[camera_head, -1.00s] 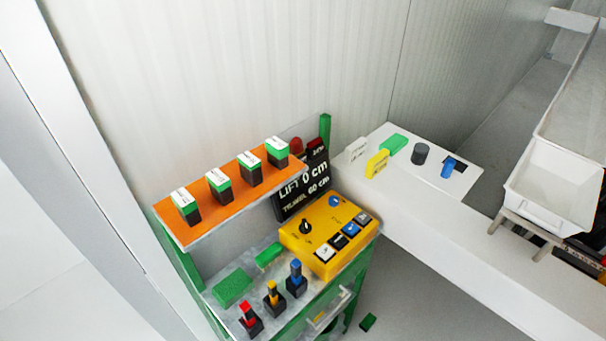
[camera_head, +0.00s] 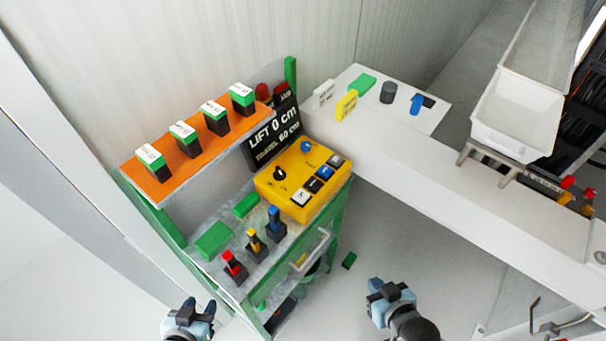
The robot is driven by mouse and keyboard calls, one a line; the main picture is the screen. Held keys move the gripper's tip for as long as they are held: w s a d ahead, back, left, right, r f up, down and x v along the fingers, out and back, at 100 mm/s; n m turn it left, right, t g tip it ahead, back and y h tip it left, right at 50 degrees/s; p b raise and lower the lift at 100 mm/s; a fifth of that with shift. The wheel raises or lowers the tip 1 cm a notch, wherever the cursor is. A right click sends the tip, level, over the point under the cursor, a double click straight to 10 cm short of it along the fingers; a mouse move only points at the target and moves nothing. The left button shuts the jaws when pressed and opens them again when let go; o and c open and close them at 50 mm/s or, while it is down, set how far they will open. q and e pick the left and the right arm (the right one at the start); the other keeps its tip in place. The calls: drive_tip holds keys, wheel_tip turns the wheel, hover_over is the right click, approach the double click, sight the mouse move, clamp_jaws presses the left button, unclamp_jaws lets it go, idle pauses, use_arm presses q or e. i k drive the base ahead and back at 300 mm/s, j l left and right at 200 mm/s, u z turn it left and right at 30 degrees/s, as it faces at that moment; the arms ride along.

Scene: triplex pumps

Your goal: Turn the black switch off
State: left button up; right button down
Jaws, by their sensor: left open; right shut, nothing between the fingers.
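A yellow control box (camera_head: 272,186) sits on the right end of the green cart. On its top is a black rotary switch (camera_head: 280,173) with small markings around it, too small to read. A blue knob (camera_head: 306,146) and a row of white, black and blue buttons are also on the box. My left gripper (camera_head: 192,311) is open and empty at the bottom, in front of the cart and well away from the switch. My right gripper (camera_head: 385,290) is shut and empty, over the floor to the right of the cart. Nothing covers the switch.
Red, yellow and blue levers stand along the cart's front. An orange shelf (camera_head: 168,185) with several green-and-black blocks is above at left. A black lift display (camera_head: 272,138) stands behind the box. A white bench (camera_head: 420,165) extends right. Floor in front is mostly clear.

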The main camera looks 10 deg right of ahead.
sight(279, 175)
drive_tip(key=k+l+z, duration=0.75)
drive_tip(key=l, duration=0.35)
drive_tip(key=k, duration=0.15)
